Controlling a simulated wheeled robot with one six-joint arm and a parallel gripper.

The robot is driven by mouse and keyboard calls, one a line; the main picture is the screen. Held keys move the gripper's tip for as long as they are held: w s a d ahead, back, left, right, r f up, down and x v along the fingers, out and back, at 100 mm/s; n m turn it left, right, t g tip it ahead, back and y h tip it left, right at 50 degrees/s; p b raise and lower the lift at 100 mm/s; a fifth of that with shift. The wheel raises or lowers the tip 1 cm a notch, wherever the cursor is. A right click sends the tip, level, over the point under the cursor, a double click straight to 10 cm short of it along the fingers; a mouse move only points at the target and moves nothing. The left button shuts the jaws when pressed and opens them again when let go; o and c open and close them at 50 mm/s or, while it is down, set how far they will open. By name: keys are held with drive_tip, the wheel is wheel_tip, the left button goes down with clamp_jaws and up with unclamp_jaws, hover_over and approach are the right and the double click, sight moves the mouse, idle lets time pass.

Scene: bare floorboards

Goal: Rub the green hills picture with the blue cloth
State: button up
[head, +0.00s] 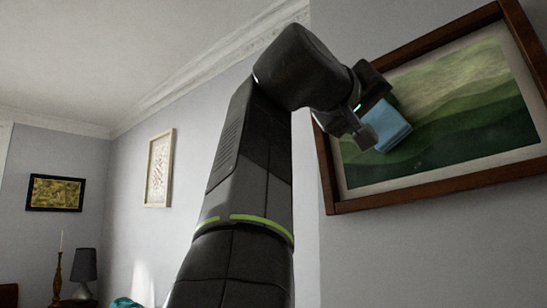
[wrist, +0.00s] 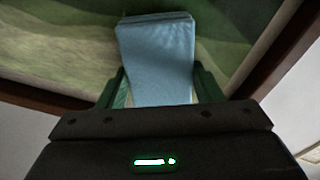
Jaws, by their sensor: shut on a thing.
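The green hills picture (head: 470,105) hangs on the wall at the right of the head view, in a brown wooden frame with a pale mat. In the wrist view its green surface (wrist: 60,45) fills the upper part. My gripper (head: 372,128) is at the picture's left part, shut on the folded blue cloth (head: 393,128). In the wrist view the cloth (wrist: 157,55) sticks out forward between the two fingers and lies over the green area. It looks to be at or very near the picture's surface; whether it touches I cannot tell.
A small dark-framed picture (head: 55,193) and a pale-framed one (head: 159,170) hang on walls to the left. A dark lamp (head: 85,268) and a candle in a holder (head: 57,275) stand at lower left. A teal object (head: 125,302) shows at the bottom edge.

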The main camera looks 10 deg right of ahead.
sight(441, 97)
drive_tip(key=shift+s+d+r, duration=0.25)
drive_tip(key=shift+s+d, duration=0.9)
drive_tip(key=shift+s, duration=0.2)
drive_tip(key=shift+s+d+r, duration=0.2)
drive_tip(key=shift+s+d, duration=0.95)
drive_tip(key=shift+s, duration=0.15)
drive_tip(key=shift+s+d+r, duration=0.25)
drive_tip(key=shift+s+d, duration=0.9)
drive_tip(key=shift+s, duration=0.2)
drive_tip(key=v, duration=0.6)
drive_tip(key=v, duration=0.3)
